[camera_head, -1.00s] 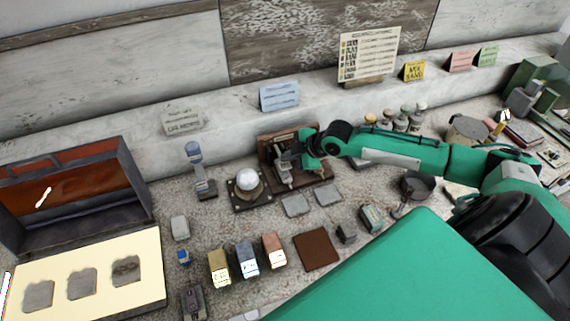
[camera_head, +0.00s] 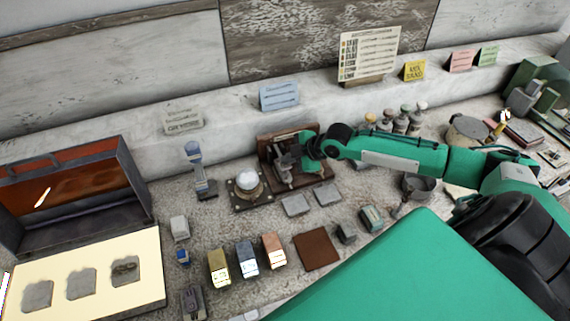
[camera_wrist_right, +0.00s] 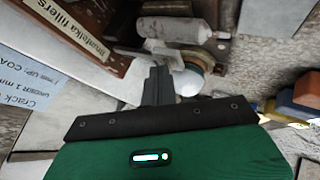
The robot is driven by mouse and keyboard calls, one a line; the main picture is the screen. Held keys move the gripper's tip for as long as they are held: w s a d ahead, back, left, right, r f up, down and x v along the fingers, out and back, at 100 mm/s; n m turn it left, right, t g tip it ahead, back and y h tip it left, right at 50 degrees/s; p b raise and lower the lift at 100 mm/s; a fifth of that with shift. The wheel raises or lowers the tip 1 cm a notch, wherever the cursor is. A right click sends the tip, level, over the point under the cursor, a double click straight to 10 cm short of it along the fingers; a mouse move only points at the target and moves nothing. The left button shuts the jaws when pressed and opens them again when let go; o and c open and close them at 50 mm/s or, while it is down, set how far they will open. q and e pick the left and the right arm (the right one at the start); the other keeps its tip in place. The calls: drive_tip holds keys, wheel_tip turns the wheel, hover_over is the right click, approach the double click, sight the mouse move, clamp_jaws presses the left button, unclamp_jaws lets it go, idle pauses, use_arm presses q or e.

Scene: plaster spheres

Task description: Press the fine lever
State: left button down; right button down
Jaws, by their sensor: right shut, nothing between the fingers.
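A brown wooden stand (camera_head: 267,152) stands against the back ledge, with grey dispenser parts on its front. In the right wrist view its brown board (camera_wrist_right: 75,30) carries a label reading like "fillers". A pale cylinder (camera_wrist_right: 178,32) and a flat pale lever-like piece (camera_wrist_right: 148,58) show beside it. I cannot tell which lever is the fine one. My right gripper (camera_head: 292,160) is shut and empty at the front of the stand. In the wrist view its fingers (camera_wrist_right: 157,84) reach close to the pale piece; contact is unclear. My left gripper is not in view.
A white sphere (camera_head: 247,181) on a dark base stands just left of the stand. A blue-topped tool (camera_head: 195,160) stands further left. Two grey tiles (camera_head: 295,205) lie in front. An open case (camera_head: 75,190) is at far left. Small jars (camera_head: 402,119) stand right, behind my arm.

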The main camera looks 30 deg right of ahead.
drive_tip(key=shift+f+b, duration=0.65)
drive_tip(key=shift+f, duration=0.7)
idle(0.7)
drive_tip(key=shift+r, duration=0.15)
idle(0.5)
drive_tip(key=shift+r+p, duration=1.75)
drive_tip(key=shift+r, duration=0.1)
wheel_tip(320, 180, up, 5)
drive_tip(key=p, duration=0.4)
